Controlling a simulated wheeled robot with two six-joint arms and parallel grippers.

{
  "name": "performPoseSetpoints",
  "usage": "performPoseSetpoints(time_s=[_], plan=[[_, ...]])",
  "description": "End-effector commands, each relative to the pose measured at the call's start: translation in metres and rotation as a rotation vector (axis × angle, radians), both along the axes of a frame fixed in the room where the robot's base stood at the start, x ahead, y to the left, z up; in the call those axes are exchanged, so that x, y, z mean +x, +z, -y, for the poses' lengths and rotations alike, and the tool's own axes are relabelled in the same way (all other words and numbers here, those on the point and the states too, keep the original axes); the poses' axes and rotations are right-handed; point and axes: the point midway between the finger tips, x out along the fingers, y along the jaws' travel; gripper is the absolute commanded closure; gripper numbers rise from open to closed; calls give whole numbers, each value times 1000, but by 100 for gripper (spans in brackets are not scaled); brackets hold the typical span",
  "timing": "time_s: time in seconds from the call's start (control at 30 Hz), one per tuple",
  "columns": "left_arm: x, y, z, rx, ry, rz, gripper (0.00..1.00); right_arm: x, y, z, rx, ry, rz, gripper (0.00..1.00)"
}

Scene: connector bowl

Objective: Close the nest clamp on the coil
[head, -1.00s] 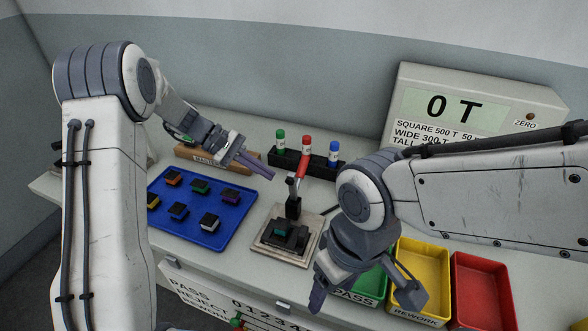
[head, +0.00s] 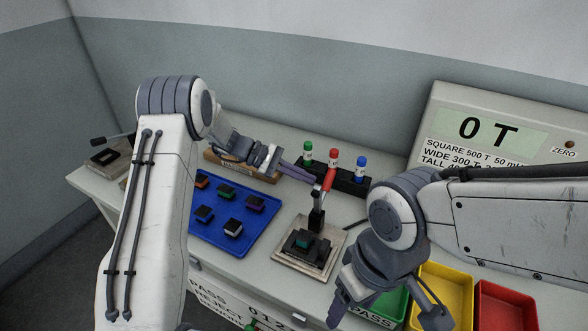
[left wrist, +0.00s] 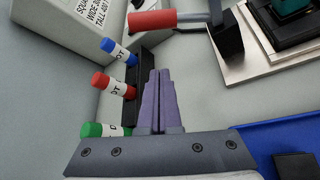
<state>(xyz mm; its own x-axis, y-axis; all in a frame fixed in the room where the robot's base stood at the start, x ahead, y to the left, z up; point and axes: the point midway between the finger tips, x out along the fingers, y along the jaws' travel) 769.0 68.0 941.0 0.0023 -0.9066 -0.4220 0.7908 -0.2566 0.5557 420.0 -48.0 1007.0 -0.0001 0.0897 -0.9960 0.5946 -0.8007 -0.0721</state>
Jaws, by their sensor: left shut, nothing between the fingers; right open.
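The nest clamp has a red handle (head: 329,179) that stands up, tilted slightly, on a black post (head: 316,217). The coil (head: 303,242), teal and black, sits in the black nest on a metal plate (head: 290,261). The handle (left wrist: 165,19) also shows at the top of the left wrist view, with part of the nest at the upper right. My left gripper (head: 312,179) is shut and empty, its purple fingertips just left of the handle in the head view. Whether they touch it is unclear. My right gripper (head: 385,305) is open and empty, front right of the nest.
A black rack (head: 345,181) with green, red and blue capped tubes stands behind the clamp. A blue tray (head: 236,242) with several coils lies left of the nest. Green, yellow (head: 446,290) and red (head: 506,307) bins are at right, below the meter (head: 490,135).

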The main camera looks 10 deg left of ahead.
Motion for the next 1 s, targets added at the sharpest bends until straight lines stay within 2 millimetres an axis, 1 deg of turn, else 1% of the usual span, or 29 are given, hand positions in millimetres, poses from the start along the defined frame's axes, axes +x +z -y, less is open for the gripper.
performPoseSetpoints(time_s=[0.03,0.2,0.23,0.3,0.43,0.6,1.0], plan=[[-1,-4,12,0,-5,-5,100,0,4,0,0,0,0,31],[-1,-19,43,1,-3,-4,100,0,10,0,0,0,0,31],[-4,-8,40,0,0,1,100,0,15,0,0,0,0,31],[-11,1,39,1,1,0,100,0,19,0,0,0,0,31],[-19,11,40,1,1,-1,100,0,23,0,0,0,0,31],[-23,15,40,1,1,0,100,0,24,0,0,0,0,31],[-22,14,40,1,-1,0,100,0,22,0,0,0,0,31]])
